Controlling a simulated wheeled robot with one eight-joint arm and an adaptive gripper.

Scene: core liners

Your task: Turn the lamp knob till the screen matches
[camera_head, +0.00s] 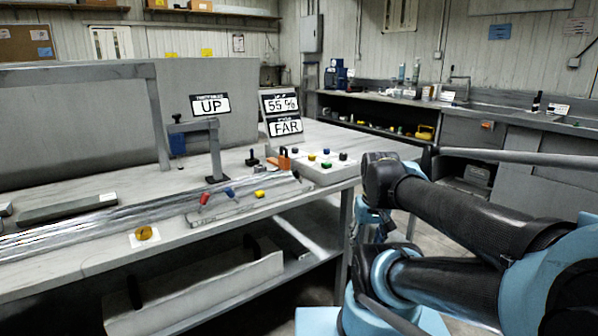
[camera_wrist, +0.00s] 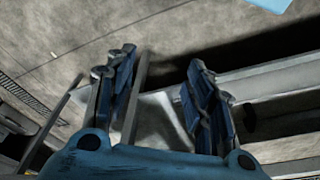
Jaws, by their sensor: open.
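A dark two-part screen stands on the bench in the head view. Its upper part (camera_head: 281,104) reads 55 %, and its lower part (camera_head: 285,126) reads FAR. A white control box (camera_head: 325,173) in front of it carries small yellow, blue, green and black knobs. A round yellow knob (camera_head: 144,233) sits on a pale plate at the bench's front left. I cannot tell which is the lamp knob. My gripper (camera_wrist: 160,80) is open and empty in the wrist view, over the floor and a low shelf edge.
A separate sign (camera_head: 210,105) reads UP. A grey post with an arm (camera_head: 215,150) rises from the bench. Red, blue and yellow handles lie along a rail near the front edge. Orange blocks (camera_head: 285,160) stand beside the control box. Open floor lies right of the bench.

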